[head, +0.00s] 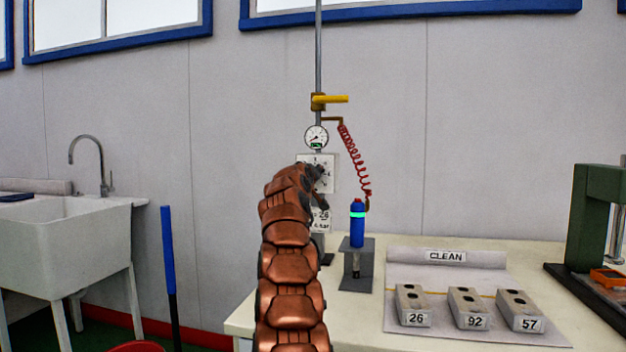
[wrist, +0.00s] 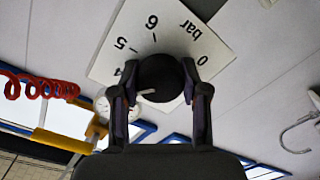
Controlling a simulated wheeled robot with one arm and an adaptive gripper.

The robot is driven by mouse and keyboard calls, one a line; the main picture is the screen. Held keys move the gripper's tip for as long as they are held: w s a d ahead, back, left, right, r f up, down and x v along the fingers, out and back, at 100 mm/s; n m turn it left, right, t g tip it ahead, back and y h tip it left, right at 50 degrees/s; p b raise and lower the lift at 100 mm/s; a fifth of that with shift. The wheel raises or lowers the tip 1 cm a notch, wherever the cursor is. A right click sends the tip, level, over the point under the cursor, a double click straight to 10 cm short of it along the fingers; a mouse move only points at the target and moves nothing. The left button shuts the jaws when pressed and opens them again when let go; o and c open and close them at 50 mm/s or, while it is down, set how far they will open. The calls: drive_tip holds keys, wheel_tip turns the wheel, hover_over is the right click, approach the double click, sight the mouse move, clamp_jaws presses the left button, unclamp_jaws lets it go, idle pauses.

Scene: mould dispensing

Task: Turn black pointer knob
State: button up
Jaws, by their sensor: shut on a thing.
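The black pointer knob (wrist: 160,78) sits on a white dial plate (wrist: 207,50) marked with numbers and "bar" in the wrist view. A pale pointer mark shows on the knob near its edge. My gripper (wrist: 158,95) has one finger on each side of the knob and is shut on it. In the head view my copper-coloured arm reaches up to the dial plate (head: 329,163) on the wall, and my gripper (head: 322,180) is at its front. The knob is mostly hidden there by the arm.
A gauge (head: 316,136) and yellow valve handle (head: 330,99) are above the plate. A red coiled hose (head: 354,160) runs to a blue dispenser (head: 357,222) in a stand. Labelled mould blocks (head: 412,306) lie on the table right. A sink (head: 75,235) stands left.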

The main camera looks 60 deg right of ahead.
drive_tip(key=shift+d+f+m, duration=0.1)
drive_tip(key=shift+m, duration=0.3)
drive_tip(key=o, duration=1.1)
drive_tip(key=shift+o, duration=0.2)
drive_tip(key=shift+s, duration=0.15)
